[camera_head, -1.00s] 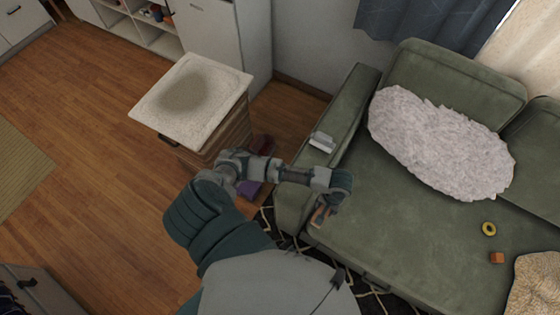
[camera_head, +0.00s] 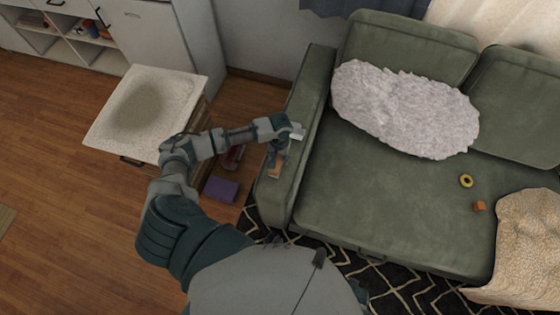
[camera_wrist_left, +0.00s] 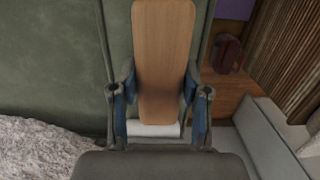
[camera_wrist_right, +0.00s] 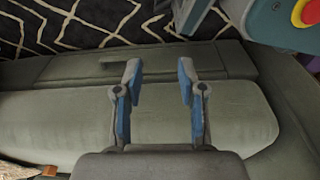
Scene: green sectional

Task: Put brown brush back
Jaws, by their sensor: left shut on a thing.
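The brown brush (camera_head: 277,171) shows its flat wooden back, held above the left armrest of the green sofa.
A wooden side cabinet (camera_head: 190,85) with a pale top stands left. A purple box (camera_head: 222,189) lies on the floor. The sofa holds a fluffy cushion (camera_head: 400,110), yellow ring (camera_head: 466,181) and orange block (camera_head: 479,206).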

